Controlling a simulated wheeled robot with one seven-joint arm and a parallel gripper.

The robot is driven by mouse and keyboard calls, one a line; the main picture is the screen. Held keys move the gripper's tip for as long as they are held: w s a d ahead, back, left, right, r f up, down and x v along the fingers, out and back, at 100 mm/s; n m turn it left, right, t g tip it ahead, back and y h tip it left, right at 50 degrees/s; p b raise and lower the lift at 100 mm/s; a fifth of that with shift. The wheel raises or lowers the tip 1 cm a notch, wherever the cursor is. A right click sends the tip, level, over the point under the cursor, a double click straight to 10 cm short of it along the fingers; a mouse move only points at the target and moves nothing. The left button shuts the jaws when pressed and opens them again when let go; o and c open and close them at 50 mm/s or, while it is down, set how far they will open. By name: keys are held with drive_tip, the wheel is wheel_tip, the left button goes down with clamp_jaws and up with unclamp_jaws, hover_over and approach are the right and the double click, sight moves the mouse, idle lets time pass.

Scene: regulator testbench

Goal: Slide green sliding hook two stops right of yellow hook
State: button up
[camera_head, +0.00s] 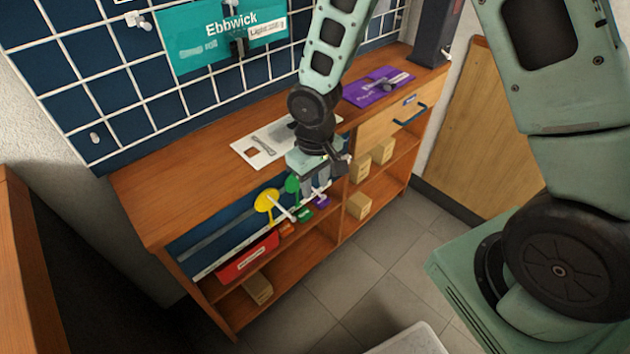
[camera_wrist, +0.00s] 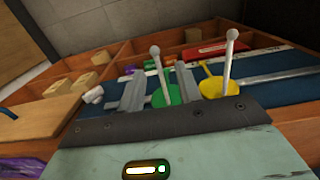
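The green sliding hook (camera_head: 292,185) has a round green plate and a white ball-ended peg. It sits on the blue rail board along the bench's front, to the right of the yellow hook (camera_head: 267,201). In the wrist view the green hook (camera_wrist: 168,96) lies between the two fingers of my gripper (camera_wrist: 157,88), with a gap to the left finger. My gripper (camera_head: 316,182) looks open; contact with the hook cannot be made out. The yellow hook (camera_wrist: 217,84) stands just outside the right finger. In the head view my gripper partly hides the rail's right part.
Orange (camera_head: 286,229), green (camera_head: 304,215) and purple (camera_head: 322,202) tags sit below the rail. A white sheet (camera_head: 260,148) and a purple mat (camera_head: 375,90) lie on the bench top. Cardboard boxes (camera_head: 359,205) stand on the right shelves.

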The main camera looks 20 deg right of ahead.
clamp_jaws()
drive_tip(key=w+d+p, duration=0.3)
drive_tip(key=d, duration=0.5)
drive_tip(key=shift+d, duration=0.25)
unclamp_jaws()
drive_tip(key=shift+s, duration=0.1)
drive_tip(key=shift+r, duration=0.1)
wheel_tip(320, 180, up, 17)
drive_tip(key=p, duration=0.3)
drive_tip(key=shift+r, duration=0.15)
